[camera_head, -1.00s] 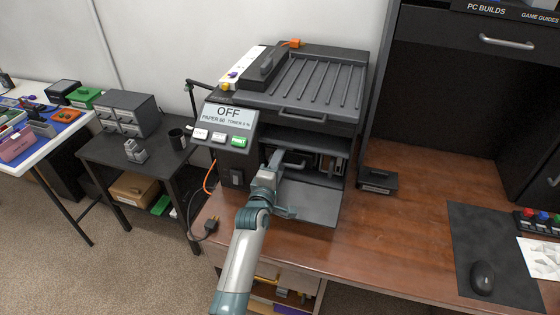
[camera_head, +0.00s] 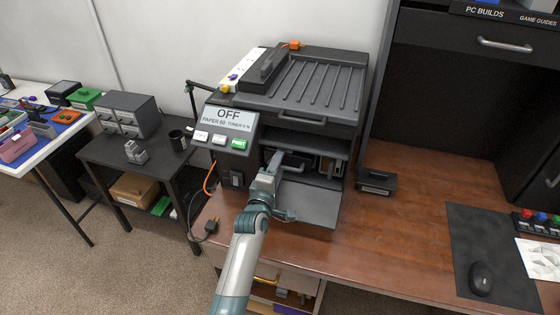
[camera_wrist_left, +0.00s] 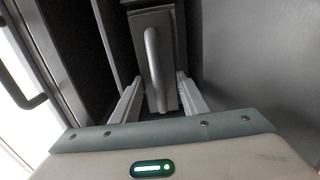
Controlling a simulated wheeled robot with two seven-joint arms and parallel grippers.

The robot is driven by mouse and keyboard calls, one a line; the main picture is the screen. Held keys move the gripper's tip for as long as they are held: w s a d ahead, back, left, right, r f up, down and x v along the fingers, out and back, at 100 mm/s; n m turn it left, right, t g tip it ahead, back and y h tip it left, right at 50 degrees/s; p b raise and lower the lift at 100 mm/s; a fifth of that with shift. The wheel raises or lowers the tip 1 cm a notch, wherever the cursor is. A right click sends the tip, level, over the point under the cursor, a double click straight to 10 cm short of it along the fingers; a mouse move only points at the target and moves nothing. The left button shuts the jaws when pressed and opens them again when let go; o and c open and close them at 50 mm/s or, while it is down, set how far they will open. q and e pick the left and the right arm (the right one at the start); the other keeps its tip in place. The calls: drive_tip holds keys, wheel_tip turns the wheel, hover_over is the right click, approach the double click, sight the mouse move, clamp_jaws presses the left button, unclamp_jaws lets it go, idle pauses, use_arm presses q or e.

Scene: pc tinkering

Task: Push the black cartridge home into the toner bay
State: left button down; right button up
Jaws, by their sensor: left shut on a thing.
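The printer (camera_head: 300,95) stands on the desk with its front flap (camera_head: 310,205) folded down and the toner bay (camera_head: 325,165) open. My left gripper (camera_head: 276,162) reaches into the left part of the bay. In the left wrist view, a dark block with a bar handle, which looks like the black cartridge (camera_wrist_left: 154,70), sits between dark bay walls. My left gripper (camera_wrist_left: 155,95) is shut on it, one pale finger on each side. Its far end is hidden, so how deep it sits cannot be told. My right gripper is not in view.
A small black box (camera_head: 376,181) lies on the desk (camera_head: 400,235) right of the printer. A loose plug (camera_head: 211,226) lies by the desk's left edge. The printer display reads OFF. A mouse mat (camera_head: 490,250) lies farther right. The desk between is clear.

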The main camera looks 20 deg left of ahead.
use_arm(q)
drive_tip(key=c, duration=1)
unclamp_jaws()
drive_tip(key=shift+f, duration=0.1)
drive_tip(key=s+p, duration=0.1)
drive_tip(key=s, duration=0.2)
drive_tip(key=shift+a+p, duration=0.1)
drive_tip(key=shift+p, duration=0.25)
drive_tip(key=shift+s+p, duration=0.45)
drive_tip(key=shift+s, duration=0.6)
